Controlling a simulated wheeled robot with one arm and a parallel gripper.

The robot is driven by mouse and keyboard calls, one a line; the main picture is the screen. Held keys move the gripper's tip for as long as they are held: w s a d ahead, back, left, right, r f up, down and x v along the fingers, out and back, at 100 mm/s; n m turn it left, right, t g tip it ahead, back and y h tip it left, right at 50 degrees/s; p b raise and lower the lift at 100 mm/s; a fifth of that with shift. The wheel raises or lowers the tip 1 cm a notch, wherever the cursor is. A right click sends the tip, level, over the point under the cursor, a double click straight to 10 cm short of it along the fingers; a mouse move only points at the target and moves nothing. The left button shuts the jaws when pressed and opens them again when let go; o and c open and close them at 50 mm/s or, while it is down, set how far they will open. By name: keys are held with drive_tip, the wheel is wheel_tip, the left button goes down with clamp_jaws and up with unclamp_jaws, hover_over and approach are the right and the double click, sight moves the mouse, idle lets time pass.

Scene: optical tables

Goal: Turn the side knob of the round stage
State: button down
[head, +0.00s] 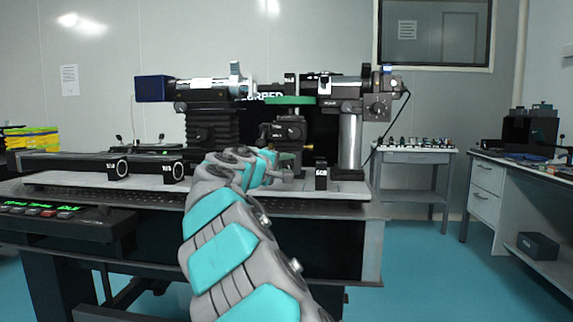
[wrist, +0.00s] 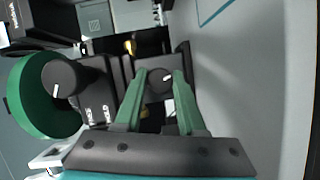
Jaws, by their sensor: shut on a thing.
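The knob sits on a dark block of the stage assembly. To its left is a larger black knob (wrist: 62,80) with a white line, beside a green round part (wrist: 30,97). In the head view, a green disc (head: 290,100) sits above the dark stage (head: 289,130). My arm reaches up to the stage, and the gripped knob is hidden there.
A dark mount with a blue-ended tube (head: 155,89) stands left of the stage, and a silver post (head: 349,140) stands to its right. A small black block (head: 321,175) stands at the table's front edge. A side table (head: 415,158) is behind right.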

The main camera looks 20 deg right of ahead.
idle(0.3)
drive_tip(key=c, duration=0.5)
unclamp_jaws()
drive_tip(key=shift+a, duration=0.1)
